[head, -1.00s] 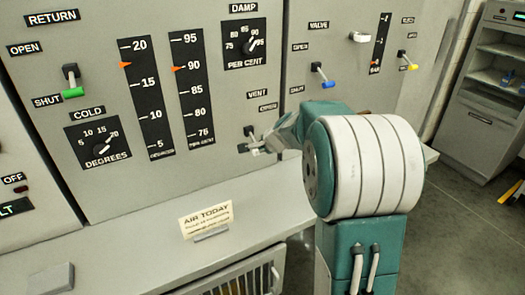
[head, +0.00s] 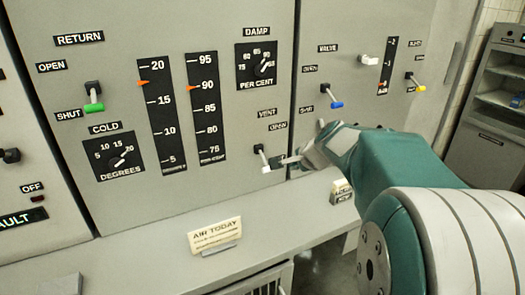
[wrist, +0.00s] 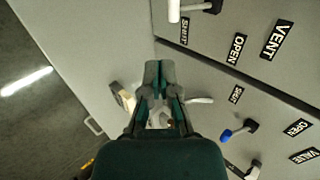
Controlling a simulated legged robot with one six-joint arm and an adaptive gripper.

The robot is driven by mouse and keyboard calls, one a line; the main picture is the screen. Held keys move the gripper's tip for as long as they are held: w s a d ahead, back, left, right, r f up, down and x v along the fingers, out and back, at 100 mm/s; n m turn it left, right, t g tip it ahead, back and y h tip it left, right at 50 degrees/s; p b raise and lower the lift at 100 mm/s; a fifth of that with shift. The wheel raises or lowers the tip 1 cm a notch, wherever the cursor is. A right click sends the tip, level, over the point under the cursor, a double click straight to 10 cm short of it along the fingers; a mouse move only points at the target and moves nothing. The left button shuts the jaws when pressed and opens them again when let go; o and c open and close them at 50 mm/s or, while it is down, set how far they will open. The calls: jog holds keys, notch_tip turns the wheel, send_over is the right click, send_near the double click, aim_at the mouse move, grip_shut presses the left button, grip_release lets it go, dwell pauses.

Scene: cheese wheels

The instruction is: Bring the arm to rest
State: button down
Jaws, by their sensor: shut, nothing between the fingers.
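My gripper (head: 285,161) is shut and empty in front of the grey control panel, just right of the vent lever (head: 266,168). The lever has a black base and a white handle that points down. In the wrist view my gripper (wrist: 160,68) shows dark fingers closed together. The white vent handle (wrist: 174,10) is at the top edge there, apart from the fingertips. My teal and white arm reaches in from the lower right of the head view.
The panel carries a green lever (head: 94,103), a blue lever (head: 336,104), a yellow lever (head: 420,88) and dials. A grey cabinet (head: 490,130) stands at the right. Floor shows in the wrist view's left side.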

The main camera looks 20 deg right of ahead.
jog(key=s+a+n+g+y, duration=0.1)
jog(key=s+a+n+g, duration=0.1)
jog(key=s+a+n, duration=0.95)
jog(key=s+a+f+n, duration=0.1)
jog(key=s+a+n, duration=0.2)
jog(key=s, duration=0.3)
jog(key=s+a+f+n+g+h, duration=0.1)
jog(key=s+a+n, duration=0.2)
jog(key=s, duration=0.4)
jog(key=shift+a+f+g, duration=0.3)
jog(key=shift+a+f, duration=0.05)
jog(key=shift+f, duration=0.05)
jog(key=shift+w+a, duration=0.1)
jog(key=shift+w, duration=0.05)
